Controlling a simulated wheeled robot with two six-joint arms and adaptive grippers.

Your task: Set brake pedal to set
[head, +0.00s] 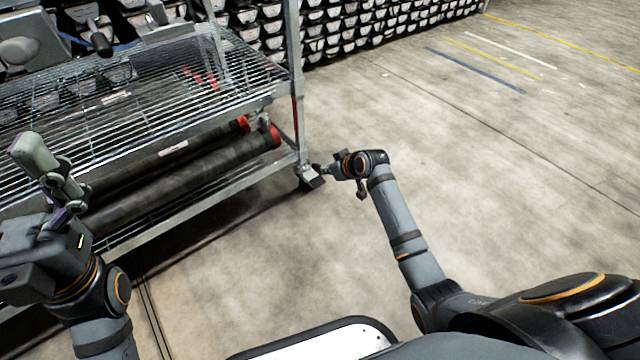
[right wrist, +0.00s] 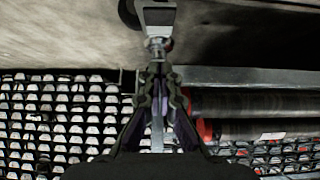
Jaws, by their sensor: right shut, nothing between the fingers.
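The brake pedal (head: 316,182) is a small grey metal tab on the caster at the cart's near right corner post. In the right wrist view, where the floor is at the top, the pedal (right wrist: 158,16) is at the top centre. My right gripper (head: 325,170) is shut and empty, low beside the caster. Its fingertips (right wrist: 159,68) point at the pedal; I cannot tell whether they touch it. The dark caster wheel (right wrist: 130,12) is partly cut off there. My left gripper (head: 50,185) is over the cart's left part; its jaw opening is unclear.
The wire-shelf cart (head: 230,110) holds long dark tubes (head: 190,170) with red ends on its lower shelf. Stacked core trays (head: 350,35) line the back. The concrete floor (head: 500,180) on the right is clear.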

